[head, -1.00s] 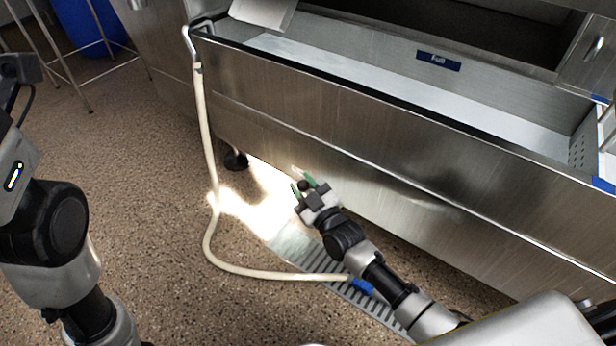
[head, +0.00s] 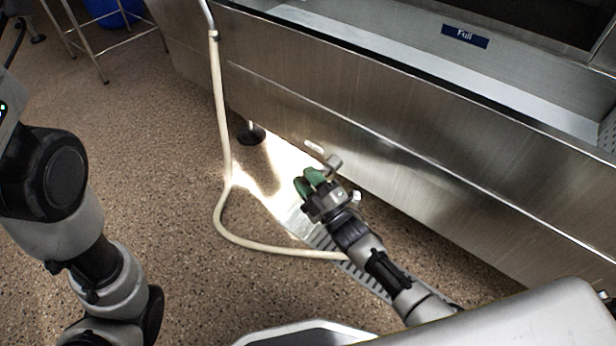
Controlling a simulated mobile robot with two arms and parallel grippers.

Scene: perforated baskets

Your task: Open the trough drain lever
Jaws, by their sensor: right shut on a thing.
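The trough (head: 400,130) is a long stainless steel tank with a "Full" label. Under its lower edge is the drain valve, a metal fitting (head: 333,161) with a pale lever end (head: 315,147). My right gripper (head: 309,181), with green fingertips, is just in front of and below the valve. Its fingers are close together and shut on the drain lever; the contact itself is small and partly hidden by the fingers. My left arm shows at the left edge, but its gripper is out of view.
A pale hose (head: 219,120) hangs from the trough's left end and curls across the speckled floor. A slotted floor grate (head: 322,240) lies under my right arm. A trough foot (head: 251,134) stands left of the valve. The floor at left is open, with a metal stand (head: 95,45) beyond.

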